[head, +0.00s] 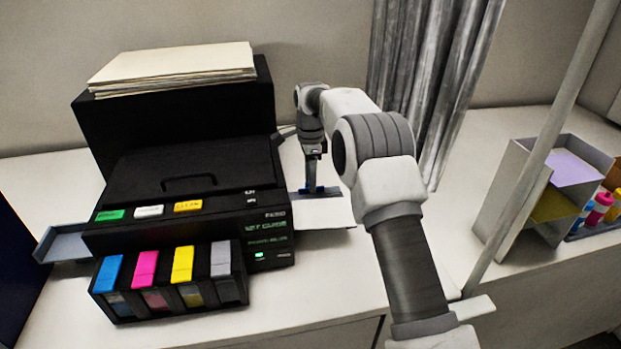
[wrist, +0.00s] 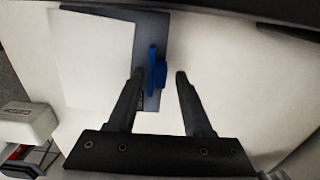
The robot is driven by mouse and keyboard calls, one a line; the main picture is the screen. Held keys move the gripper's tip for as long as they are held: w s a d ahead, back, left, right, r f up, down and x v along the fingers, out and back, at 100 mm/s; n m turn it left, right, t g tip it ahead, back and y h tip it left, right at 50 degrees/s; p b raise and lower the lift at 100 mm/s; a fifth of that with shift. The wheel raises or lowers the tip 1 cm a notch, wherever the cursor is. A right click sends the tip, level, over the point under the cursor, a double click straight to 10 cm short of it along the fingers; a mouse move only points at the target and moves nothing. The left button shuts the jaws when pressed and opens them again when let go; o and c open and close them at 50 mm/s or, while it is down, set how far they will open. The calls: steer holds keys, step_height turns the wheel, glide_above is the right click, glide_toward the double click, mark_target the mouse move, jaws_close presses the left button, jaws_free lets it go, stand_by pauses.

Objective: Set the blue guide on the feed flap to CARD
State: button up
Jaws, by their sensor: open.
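The blue guide (wrist: 157,70) stands on the grey feed flap (wrist: 150,28) beside a white sheet. In the wrist view my gripper (wrist: 160,74) is open, with one finger to the left and one to the right of the guide's near part; I cannot tell whether either finger touches it. In the head view the guide shows as a small blue piece (head: 322,190) under my gripper (head: 314,178), at the right side of the black printer (head: 185,165). No CARD mark is readable; the left finger covers part of the flap's near end.
The printer carries a stack of paper (head: 175,68) and several coloured ink tanks (head: 183,263) at its front. A grey tray (head: 65,243) sticks out on its left. A grey curtain (head: 425,80) hangs behind my arm. A shelf unit (head: 510,190) and a slanted pole (head: 540,150) stand to the right.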

steer(key=shift+r, duration=0.1)
jaws_close()
steer(key=shift+w+r, duration=0.1)
steer(key=shift+r, duration=0.1)
stand_by(1.1)
